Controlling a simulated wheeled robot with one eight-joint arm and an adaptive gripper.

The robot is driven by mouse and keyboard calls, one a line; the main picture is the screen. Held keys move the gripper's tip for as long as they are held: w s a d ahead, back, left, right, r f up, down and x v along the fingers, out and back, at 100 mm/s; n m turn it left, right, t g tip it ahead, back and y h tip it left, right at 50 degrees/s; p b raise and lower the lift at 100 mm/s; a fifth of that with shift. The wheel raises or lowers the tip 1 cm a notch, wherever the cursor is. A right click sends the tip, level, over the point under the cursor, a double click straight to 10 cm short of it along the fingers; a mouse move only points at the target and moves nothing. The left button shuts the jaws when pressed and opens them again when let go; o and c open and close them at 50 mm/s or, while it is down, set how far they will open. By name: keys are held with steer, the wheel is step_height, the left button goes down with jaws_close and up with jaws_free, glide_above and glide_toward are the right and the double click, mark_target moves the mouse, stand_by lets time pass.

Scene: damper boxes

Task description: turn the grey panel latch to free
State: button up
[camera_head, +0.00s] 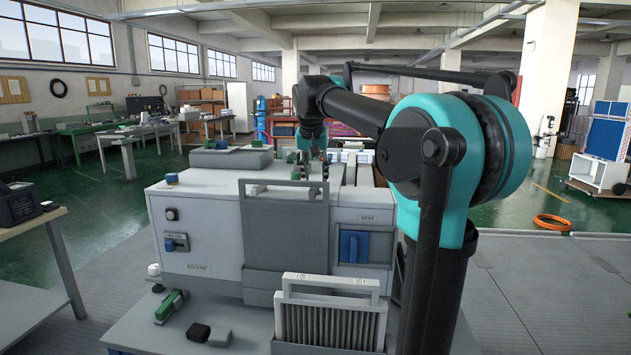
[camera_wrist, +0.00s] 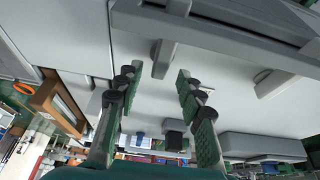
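The grey panel (camera_head: 285,240) stands upright against the front of the pale machine, with a loop handle on top. In the wrist view, a grey bar (camera_wrist: 225,35) crosses the top. A small grey lever (camera_wrist: 163,58) projects below it, close ahead of my fingertips; it looks like the panel latch, but I cannot tell its setting. My gripper (camera_wrist: 155,78) is open, its green-padded fingers apart with nothing between them. In the head view, my gripper (camera_head: 313,165) is over the machine top just behind the panel handle, and the latch cannot be made out clearly there.
A blue switch (camera_head: 353,246) is on the machine's right front. A filter with a pale handle (camera_head: 330,318) stands in front. A grey block (camera_head: 231,158) lies on the machine top at left. Another grey piece (camera_wrist: 275,82) projects at right in the wrist view.

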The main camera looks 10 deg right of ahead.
steer(key=shift+x, duration=1)
jaws_close()
